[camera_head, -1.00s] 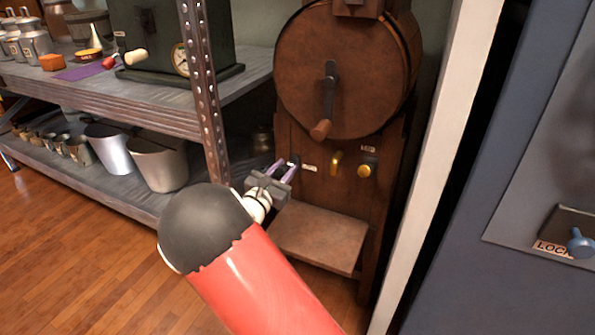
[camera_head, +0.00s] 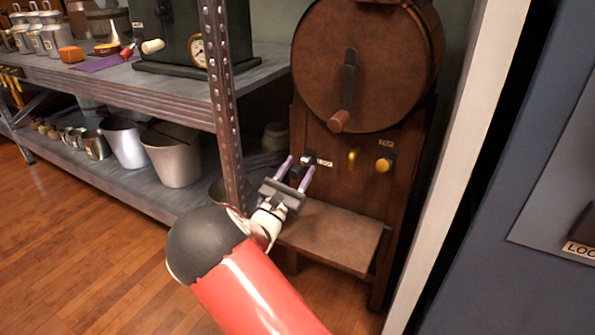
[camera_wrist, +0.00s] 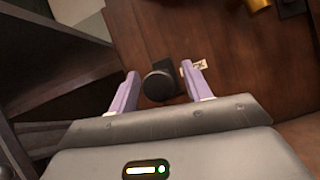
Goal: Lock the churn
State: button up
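The churn is a dark wooden cabinet with a round drum (camera_head: 395,75) and a crank handle (camera_head: 340,121). On its front, below the drum, are a small dark knob (camera_head: 306,159) beside a white label, a brass lever (camera_head: 353,157) and a yellow knob (camera_head: 384,165). My gripper (camera_head: 298,168) is open in front of the dark knob. In the wrist view, the dark knob (camera_wrist: 159,86) shows between the two purple fingers of my gripper (camera_wrist: 160,74), with a gap on either side. I cannot tell how deep it sits between them.
A wooden ledge (camera_head: 330,235) juts from the churn below my gripper. A metal shelf post (camera_head: 224,105) stands close on the left, with metal buckets (camera_head: 173,155) on the lower shelf. A white post (camera_head: 455,180) and a blue-grey panel (camera_head: 510,150) are on the right.

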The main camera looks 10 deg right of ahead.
jog(key=v, duration=0.7)
jog(key=shift+s+a+f+p, duration=0.2)
jog(key=shift+s+p, duration=0.05)
jog(key=shift+p, duration=0.1)
